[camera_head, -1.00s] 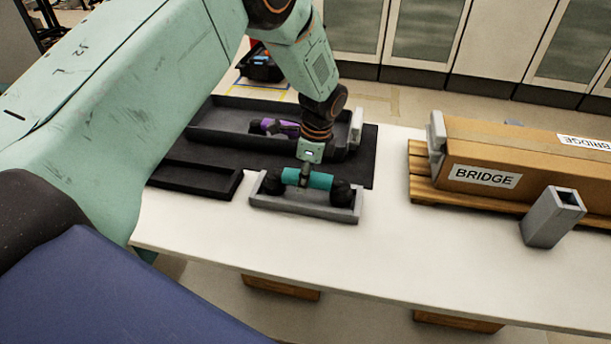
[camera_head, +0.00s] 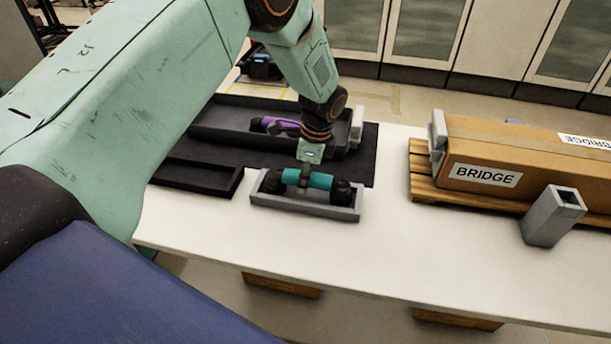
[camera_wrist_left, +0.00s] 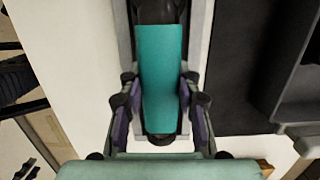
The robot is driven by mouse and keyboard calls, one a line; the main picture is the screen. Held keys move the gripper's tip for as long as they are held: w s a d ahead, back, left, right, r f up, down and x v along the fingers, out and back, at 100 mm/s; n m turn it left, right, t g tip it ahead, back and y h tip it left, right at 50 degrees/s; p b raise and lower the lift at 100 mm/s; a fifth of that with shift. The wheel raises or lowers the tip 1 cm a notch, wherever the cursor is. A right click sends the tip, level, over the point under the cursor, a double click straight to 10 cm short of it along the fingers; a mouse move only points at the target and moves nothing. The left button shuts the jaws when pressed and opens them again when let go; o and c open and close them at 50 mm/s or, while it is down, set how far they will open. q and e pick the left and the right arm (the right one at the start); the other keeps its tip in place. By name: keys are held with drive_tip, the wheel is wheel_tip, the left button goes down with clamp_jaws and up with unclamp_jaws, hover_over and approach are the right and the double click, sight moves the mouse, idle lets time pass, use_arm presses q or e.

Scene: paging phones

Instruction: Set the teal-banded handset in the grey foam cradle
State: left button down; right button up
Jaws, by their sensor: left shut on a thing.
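The teal-banded handset (camera_head: 320,181) has black ends and lies lengthwise in the grey foam cradle (camera_head: 303,207) on the white table. Both ends sit between the cradle's walls; whether it touches the cradle floor is hidden. My left gripper (camera_head: 306,172) comes down from above and is shut on the teal band. In the left wrist view the teal band of the handset (camera_wrist_left: 161,75) runs between the fingers of my left gripper (camera_wrist_left: 160,110), with cradle walls along both sides. My right gripper is not in view.
A handset with a purple band (camera_head: 282,123) lies in the black tray (camera_head: 205,132) behind the cradle. A smaller black tray (camera_head: 192,181) is left of it. A box marked BRIDGE (camera_head: 530,165) and a grey square tube (camera_head: 552,217) stand right. The white table (camera_head: 430,255) is clear in front.

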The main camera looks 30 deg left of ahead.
sight(313, 176)
use_arm(q)
drive_tip(key=shift+f, duration=0.2)
drive_tip(key=c, duration=1.2)
unclamp_jaws()
drive_tip(key=shift+r, duration=0.15)
drive_tip(key=shift+w+d+r+p, duration=0.1)
drive_tip(key=shift+d+r+p, duration=0.2)
drive_tip(key=shift+r+p, duration=1.4)
drive_tip(key=shift+w+d+r+p, duration=0.1)
drive_tip(key=shift+d+r+p, duration=0.15)
drive_tip(key=shift+r+p, duration=1.4)
drive_tip(key=shift+d+r+p, duration=0.3)
drive_tip(key=shift+r+p, duration=0.95)
drive_tip(key=shift+r, duration=0.8)
drive_tip(key=shift+f, duration=0.15)
drive_tip(key=shift+s, duration=0.1)
